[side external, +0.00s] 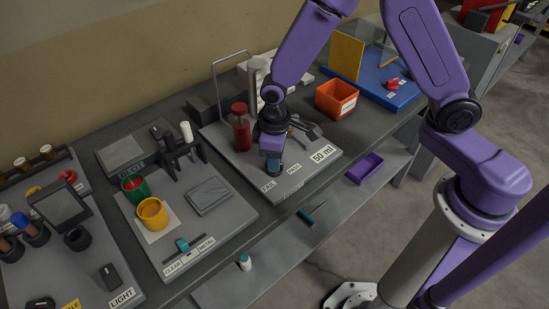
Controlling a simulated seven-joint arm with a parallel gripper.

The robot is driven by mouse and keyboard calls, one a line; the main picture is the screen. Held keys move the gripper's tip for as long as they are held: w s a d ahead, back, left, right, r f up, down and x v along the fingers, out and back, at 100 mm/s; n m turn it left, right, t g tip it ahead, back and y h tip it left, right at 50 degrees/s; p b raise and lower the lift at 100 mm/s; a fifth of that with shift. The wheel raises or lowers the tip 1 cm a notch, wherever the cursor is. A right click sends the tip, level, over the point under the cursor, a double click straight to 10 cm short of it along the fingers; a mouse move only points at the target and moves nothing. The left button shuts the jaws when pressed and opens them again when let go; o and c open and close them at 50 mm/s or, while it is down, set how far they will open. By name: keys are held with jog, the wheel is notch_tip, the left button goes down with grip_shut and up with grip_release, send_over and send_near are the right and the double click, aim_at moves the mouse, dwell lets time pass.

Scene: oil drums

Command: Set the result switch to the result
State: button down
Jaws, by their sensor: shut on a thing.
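My gripper (273,168) points down at the front edge of a grey board (230,150), just above the FAIL label (269,187) and left of the PASS label (294,168). It is shut on the knob of the result switch there. The fingers hide most of the knob and its track, so its exact position is hard to tell. A second slide switch with a teal knob (182,245) sits on the board to the left, between the CLEAR (174,267) and METAL labels.
A red bottle (241,130) stands left of my gripper, with a wire frame behind. An orange bin (336,99) stands to the right. Green (134,188) and yellow (152,214) cups stand left. A purple tray (365,168) and a white-capped bottle (245,262) are on the lower shelf.

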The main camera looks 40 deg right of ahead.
jog(key=shift+n, duration=0.6)
jog(key=c, duration=1.1)
grip_release()
jog(key=shift+r, duration=0.15)
notch_tip(320, 180, up, 17)
jog(key=shift+r, duration=0.1)
